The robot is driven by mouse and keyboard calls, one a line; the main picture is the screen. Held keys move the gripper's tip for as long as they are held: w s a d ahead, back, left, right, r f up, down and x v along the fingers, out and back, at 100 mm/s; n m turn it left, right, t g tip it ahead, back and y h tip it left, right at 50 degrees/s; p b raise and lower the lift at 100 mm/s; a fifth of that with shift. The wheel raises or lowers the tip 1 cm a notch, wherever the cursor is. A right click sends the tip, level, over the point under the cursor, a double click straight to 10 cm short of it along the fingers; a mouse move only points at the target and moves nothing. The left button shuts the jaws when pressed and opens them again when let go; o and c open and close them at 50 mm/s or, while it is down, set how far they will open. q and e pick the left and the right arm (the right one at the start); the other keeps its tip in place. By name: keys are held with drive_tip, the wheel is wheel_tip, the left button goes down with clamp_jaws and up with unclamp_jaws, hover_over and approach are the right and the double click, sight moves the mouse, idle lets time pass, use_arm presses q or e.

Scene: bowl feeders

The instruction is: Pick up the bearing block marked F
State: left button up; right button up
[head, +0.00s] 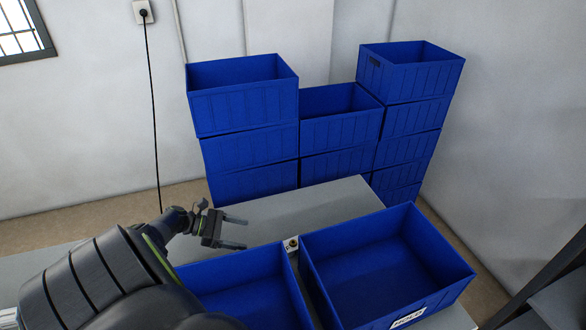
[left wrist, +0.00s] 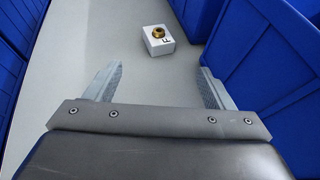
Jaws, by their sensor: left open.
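The bearing block marked F (left wrist: 159,42) is a small white block with a brass ring on top. In the left wrist view it sits on the grey table, beyond my left gripper's fingertips and a little right of the middle between them. In the head view the block (head: 291,244) shows small at the left corner of the right blue bin. My left gripper (head: 246,234) is open and empty, to the left of the block and apart from it. It also shows in the left wrist view (left wrist: 158,80). My right gripper is in neither view.
Two open blue bins stand at the front of the table (head: 330,202), one at the right (head: 335,285) and one at the left (head: 245,258), close beside the block. Stacked blue crates (head: 245,108) stand behind the table. The table behind the block is clear.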

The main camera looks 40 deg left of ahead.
use_arm(q)
approach(292, 242)
drive_tip(key=x, duration=0.2)
drive_tip(key=shift+w+d+f, duration=0.2)
drive_tip(key=shift+d+f, duration=0.05)
drive_tip(key=shift+f, duration=0.05)
drive_tip(key=b+x, duration=0.1)
drive_tip(key=x, duration=0.4)
drive_tip(key=shift+w+d+b, duration=0.1)
drive_tip(key=shift+w+b, duration=0.15)
drive_tip(key=shift+b, duration=0.1)
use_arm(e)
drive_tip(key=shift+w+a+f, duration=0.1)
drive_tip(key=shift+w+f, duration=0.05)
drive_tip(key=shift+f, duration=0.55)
use_arm(q)
drive_tip(key=shift+s, duration=0.1)
drive_tip(key=shift+c, duration=0.5)
drive_tip(key=c, duration=1.1)
